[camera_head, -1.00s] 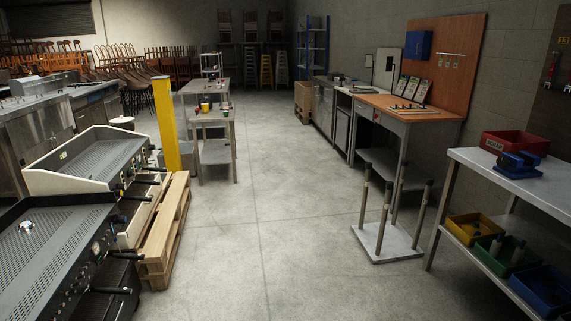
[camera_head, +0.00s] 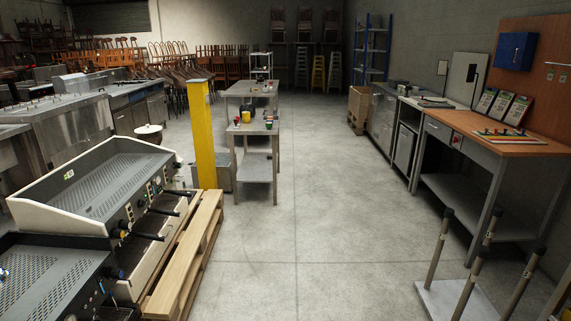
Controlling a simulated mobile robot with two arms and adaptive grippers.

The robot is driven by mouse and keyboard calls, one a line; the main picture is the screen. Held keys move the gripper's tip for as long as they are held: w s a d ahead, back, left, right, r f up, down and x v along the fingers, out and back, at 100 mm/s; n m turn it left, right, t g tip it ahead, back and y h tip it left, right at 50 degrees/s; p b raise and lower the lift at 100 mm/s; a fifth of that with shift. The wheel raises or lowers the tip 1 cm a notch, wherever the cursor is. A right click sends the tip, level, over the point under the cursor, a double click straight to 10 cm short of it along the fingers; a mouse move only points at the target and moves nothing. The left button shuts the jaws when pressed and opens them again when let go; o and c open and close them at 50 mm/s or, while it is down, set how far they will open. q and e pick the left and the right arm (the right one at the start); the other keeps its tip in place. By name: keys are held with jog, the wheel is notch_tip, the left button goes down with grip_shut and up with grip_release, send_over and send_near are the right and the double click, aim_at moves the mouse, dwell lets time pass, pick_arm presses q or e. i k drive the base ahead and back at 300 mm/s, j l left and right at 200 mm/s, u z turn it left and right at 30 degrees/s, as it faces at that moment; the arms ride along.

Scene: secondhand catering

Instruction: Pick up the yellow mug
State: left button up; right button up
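A small yellowish object (camera_head: 246,117), which may be the yellow mug, stands on a metal table (camera_head: 256,130) in the middle distance. It is too small for me to make out a handle. Small red and green items stand beside it on the same tabletop. Neither of my grippers is in view.
A yellow post (camera_head: 204,135) stands left of the table. Espresso machines (camera_head: 105,190) and a wooden pallet (camera_head: 185,265) line the near left. A workbench (camera_head: 490,140) and a stand with upright rods (camera_head: 465,300) are on the right. The concrete floor between is clear.

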aim_at(246, 115)
jog(key=i+u, duration=0.1)
jog(key=i, duration=3.25)
jog(key=i+j, duration=0.35)
jog(key=i, duration=0.2)
jog(key=i+j, duration=0.35)
jog(key=i, duration=0.25)
jog(key=l+z, duration=0.05)
